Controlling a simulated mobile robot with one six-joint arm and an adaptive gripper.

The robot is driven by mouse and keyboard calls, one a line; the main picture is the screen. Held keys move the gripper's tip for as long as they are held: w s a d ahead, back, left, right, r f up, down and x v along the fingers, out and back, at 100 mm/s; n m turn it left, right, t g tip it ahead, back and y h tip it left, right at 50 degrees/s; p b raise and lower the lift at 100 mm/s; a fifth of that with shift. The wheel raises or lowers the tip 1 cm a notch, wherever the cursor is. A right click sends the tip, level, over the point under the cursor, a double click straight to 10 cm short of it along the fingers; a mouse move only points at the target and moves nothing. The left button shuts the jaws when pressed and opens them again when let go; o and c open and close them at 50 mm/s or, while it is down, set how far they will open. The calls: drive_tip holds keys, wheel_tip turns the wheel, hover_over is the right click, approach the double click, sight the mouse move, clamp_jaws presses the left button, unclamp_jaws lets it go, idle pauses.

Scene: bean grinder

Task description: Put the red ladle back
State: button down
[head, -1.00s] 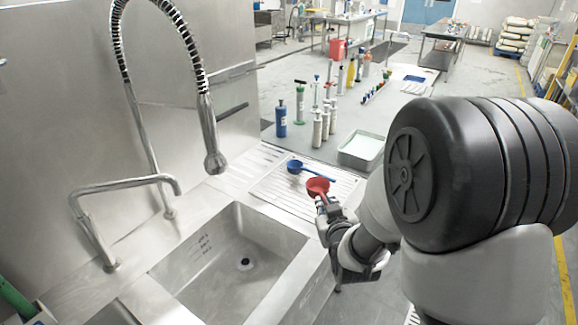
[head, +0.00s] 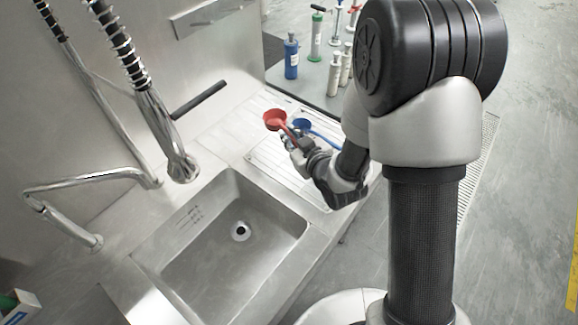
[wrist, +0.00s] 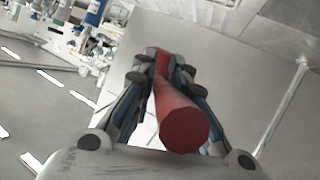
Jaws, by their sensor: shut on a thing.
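The red ladle (head: 275,119) has its bowl over the ribbed drainboard (head: 262,154), left of a blue ladle (head: 302,124), in the head view. My gripper (head: 293,141) is shut on the red ladle's handle. In the wrist view the red handle (wrist: 184,127) runs between the fingers of my gripper (wrist: 163,70), its end towards the camera. The ladle's bowl is hidden in the wrist view. I cannot tell whether the red ladle touches the drainboard.
A steel sink (head: 222,250) lies in front of the drainboard. A spring-hose tap (head: 150,100) and a bent spout (head: 85,182) stand at the left. Behind the drainboard stand a blue bottle (head: 291,58) and a green bottle (head: 316,35).

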sight(291, 176)
wheel_tip(291, 176, down, 14)
drive_tip(key=b, duration=0.3)
drive_tip(key=shift+w+r, duration=0.15)
drive_tip(key=shift+r, duration=0.2)
drive_tip(key=c, duration=2)
unclamp_jaws()
drive_tip(key=shift+f+b, duration=0.25)
drive_tip(key=shift+b, duration=0.2)
drive_tip(key=shift+c, duration=0.2)
drive_tip(key=o, duration=0.4)
drive_tip(key=shift+o, duration=0.2)
drive_tip(key=shift+r, duration=0.2)
drive_tip(key=p+v, duration=0.2)
drive_tip(key=v, duration=0.2)
drive_tip(key=p+v, duration=0.2)
drive_tip(key=v, duration=0.3)
drive_tip(key=shift+d+r+p, duration=0.15)
drive_tip(key=shift+r+p, duration=0.2)
drive_tip(key=p+v, duration=0.1)
drive_tip(key=p, duration=0.1)
drive_tip(key=p+v, duration=0.1)
drive_tip(key=p, duration=0.1)
drive_tip(key=shift+s+d, duration=0.1)
drive_tip(key=shift+s, duration=0.3)
